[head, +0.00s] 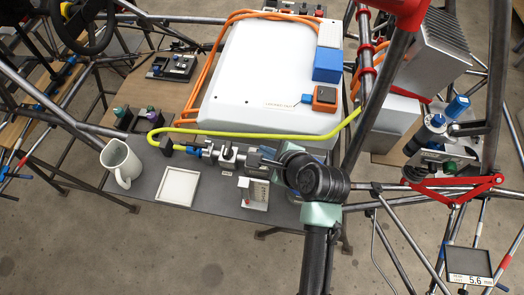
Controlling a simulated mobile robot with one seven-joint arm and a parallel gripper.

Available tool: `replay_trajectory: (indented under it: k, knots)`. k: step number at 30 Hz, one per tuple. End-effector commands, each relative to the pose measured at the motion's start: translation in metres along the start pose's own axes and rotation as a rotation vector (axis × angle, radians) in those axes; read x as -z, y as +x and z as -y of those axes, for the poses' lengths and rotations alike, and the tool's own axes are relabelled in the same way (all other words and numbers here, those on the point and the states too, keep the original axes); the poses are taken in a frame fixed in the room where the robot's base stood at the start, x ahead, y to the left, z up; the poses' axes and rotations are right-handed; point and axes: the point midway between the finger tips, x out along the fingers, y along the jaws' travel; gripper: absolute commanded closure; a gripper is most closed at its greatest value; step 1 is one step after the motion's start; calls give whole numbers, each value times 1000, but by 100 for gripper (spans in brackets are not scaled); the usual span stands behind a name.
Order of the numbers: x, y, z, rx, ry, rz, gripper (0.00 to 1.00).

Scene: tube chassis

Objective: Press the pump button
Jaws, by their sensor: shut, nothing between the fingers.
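A pump-like unit with a dark cylinder and blue caps (427,135) stands at the right among the frame tubes. A small green button-like knob (449,166) shows on its base. A small pale box with a label (256,194) lies on the dark bench, just below my gripper in the picture. I cannot tell for sure which part is the pump button. My gripper (264,161) is shut and empty, beside the metal hose coupling (228,156). My dark arm hides part of the bench there, and contact cannot be told.
A white tray (161,187) and a grey-white jug (121,164) stand on the bench at left. A yellow hose (250,133) runs along the large white case (270,75). Frame tubes and a red linkage (455,187) crowd the right. A 5.6 display (469,264) is at lower right.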

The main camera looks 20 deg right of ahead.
Motion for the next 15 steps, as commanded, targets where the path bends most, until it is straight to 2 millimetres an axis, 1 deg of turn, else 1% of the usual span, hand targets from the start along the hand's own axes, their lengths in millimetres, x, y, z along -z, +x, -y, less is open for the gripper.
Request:
replay_trajectory:
  k: [9, 15]
  knots:
    - [-7, -11, 8, -2, 1, -2, 100]
    - [-8, -12, 8, -2, 0, -1, 100]
